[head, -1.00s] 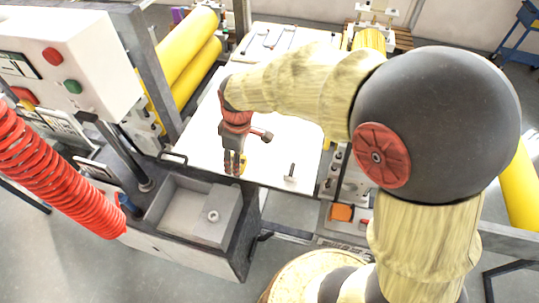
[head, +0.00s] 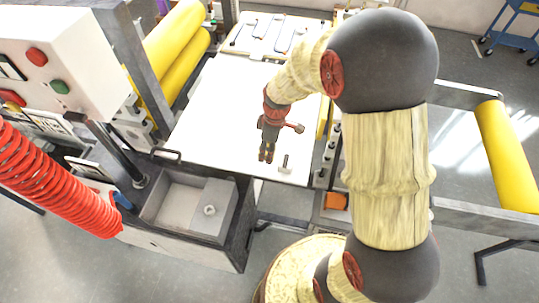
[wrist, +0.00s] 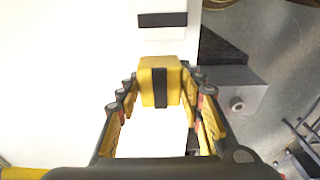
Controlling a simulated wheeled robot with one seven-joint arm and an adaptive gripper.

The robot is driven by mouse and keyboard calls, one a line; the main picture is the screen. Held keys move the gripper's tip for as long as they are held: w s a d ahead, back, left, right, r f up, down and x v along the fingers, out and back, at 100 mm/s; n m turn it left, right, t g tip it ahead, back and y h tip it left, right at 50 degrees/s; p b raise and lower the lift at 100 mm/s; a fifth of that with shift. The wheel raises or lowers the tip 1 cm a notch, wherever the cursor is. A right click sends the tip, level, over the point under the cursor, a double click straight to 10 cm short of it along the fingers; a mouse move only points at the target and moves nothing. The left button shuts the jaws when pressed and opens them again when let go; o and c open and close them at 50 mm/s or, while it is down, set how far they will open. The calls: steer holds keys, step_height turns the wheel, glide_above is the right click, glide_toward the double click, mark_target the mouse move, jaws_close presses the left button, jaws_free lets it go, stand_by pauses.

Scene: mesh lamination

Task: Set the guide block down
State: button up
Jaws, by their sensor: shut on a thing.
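The guide block, a yellow block with a black stripe (wrist: 160,82), sits between the fingertips of my gripper (wrist: 158,92) in the wrist view. My gripper is shut on it. In the head view my gripper (head: 266,156) points down over the front part of the white table top (head: 215,120). The block is hard to make out there. I cannot tell whether it touches the table.
A small pale piece with a dark upright mark (head: 285,163) is on the table just right of my gripper. A grey tray (head: 172,203) with a knobbed cover is at front left. Yellow rollers (head: 180,45) and a control box (head: 70,60) stand left. Flat plates (head: 268,35) lie behind.

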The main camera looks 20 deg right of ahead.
steer(key=shift+d+f, duration=0.25)
steer(key=shift+f, duration=0.05)
steer(key=shift+d+f, duration=0.1)
steer(key=shift+f, duration=1.5)
steer(key=shift+f, duration=0.15)
steer(key=o, duration=1.2)
